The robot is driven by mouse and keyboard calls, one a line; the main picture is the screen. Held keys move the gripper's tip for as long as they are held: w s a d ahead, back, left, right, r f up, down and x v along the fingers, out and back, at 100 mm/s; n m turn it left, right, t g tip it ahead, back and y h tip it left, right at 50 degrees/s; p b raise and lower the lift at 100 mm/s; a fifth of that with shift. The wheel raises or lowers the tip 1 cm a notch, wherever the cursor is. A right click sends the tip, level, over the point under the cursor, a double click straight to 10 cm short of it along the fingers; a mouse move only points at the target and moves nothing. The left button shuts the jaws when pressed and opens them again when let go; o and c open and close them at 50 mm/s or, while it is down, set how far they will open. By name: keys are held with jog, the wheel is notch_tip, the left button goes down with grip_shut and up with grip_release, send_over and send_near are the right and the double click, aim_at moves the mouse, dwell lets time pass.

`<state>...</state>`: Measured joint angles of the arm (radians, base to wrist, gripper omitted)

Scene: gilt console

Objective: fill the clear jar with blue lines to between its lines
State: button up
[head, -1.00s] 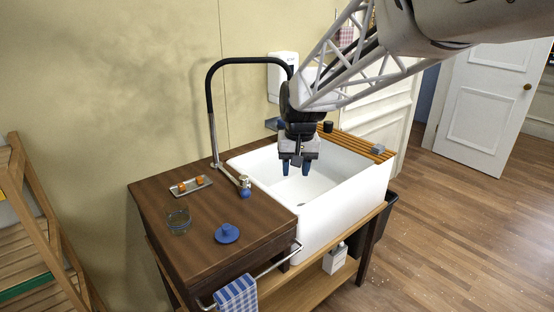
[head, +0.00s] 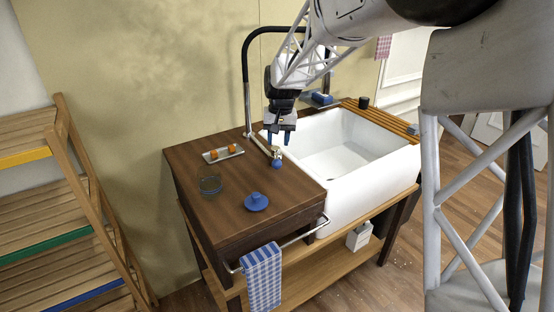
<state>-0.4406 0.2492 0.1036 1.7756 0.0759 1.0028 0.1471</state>
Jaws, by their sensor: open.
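The clear jar (head: 210,185) stands upright on the dark wooden counter, left of the sink; its lines and contents are too small to make out. A blue lid-like piece with a knob (head: 256,202) lies on the counter to its right. The tall black-and-steel faucet (head: 247,90) rises at the back of the counter, with a blue-ended fitting (head: 276,160) low at its front. My gripper (head: 280,138) has blue fingertips, points down and is open. It is just above or behind that fitting; I cannot tell if it touches. Nothing shows between the fingers.
The white sink (head: 345,145) is right of the counter (head: 190,160). A small tray (head: 212,157) with orange pieces sits behind the jar. A checked towel (head: 262,278) hangs on the front rail. A wooden shelf (head: 90,215) stands at left. A dark cup (head: 363,102) sits behind the sink.

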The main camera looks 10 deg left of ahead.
aim_at(277, 159)
jog(key=shift+f, duration=0.1)
jog(key=shift+s+a+f, duration=0.1)
jog(key=shift+f, duration=1.8)
jog(key=shift+a+f, duration=0.1)
jog(key=shift+f, duration=1.8)
grip_shut()
